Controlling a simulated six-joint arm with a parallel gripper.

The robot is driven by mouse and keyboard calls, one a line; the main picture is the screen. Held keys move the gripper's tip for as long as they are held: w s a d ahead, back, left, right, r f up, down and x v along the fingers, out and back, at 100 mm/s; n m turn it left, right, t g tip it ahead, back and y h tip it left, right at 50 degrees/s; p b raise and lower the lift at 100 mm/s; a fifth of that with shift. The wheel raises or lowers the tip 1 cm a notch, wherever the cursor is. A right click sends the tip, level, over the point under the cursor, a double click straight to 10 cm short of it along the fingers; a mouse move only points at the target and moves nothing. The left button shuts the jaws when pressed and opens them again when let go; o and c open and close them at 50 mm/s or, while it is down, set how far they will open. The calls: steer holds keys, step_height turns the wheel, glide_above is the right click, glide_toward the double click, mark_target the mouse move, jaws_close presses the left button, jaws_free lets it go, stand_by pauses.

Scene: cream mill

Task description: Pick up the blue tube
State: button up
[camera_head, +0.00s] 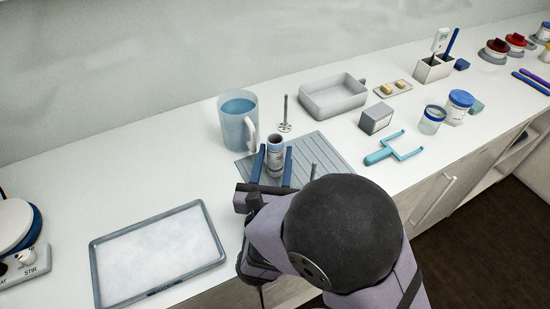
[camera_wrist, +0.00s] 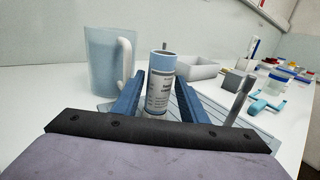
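The tube (camera_head: 275,160) stands upright, with a blue top and a pale printed label. It appears to rest on the grey ridged mat (camera_head: 325,152). The wrist view shows the same tube (camera_wrist: 160,85) in the middle, its lower end hidden by my gripper. My gripper (camera_head: 274,165) has its two blue fingers on either side of the tube, one left and one right. Narrow gaps seem to show in the wrist view, where my gripper (camera_wrist: 160,102) looks open around the tube. Firm contact is not visible.
A blue-filled jug (camera_head: 238,125) stands close behind left of the tube. A thin metal rod on a base (camera_head: 286,126) is just behind. A grey post (camera_wrist: 238,100) stands to the right. A grey tub (camera_head: 333,98) and small box (camera_head: 376,119) lie farther right; a tray (camera_head: 152,297) lies front left.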

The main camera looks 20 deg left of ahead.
mark_target(277, 142)
steer(key=shift+w+a+f+p, duration=0.15)
steer(key=shift+w+p, duration=0.15)
steer(key=shift+w, duration=0.55)
steer(key=shift+w+a+p, duration=0.2)
steer(key=shift+w+p, duration=0.05)
steer(key=shift+w, duration=0.65)
steer(key=shift+w+a+f+p, duration=0.15)
steer(key=shift+w+p, duration=0.15)
steer(key=shift+w, duration=0.55)
steer(key=shift+r, duration=0.1)
steer(key=shift+c, duration=0.3)
steer(key=c, duration=0.7)
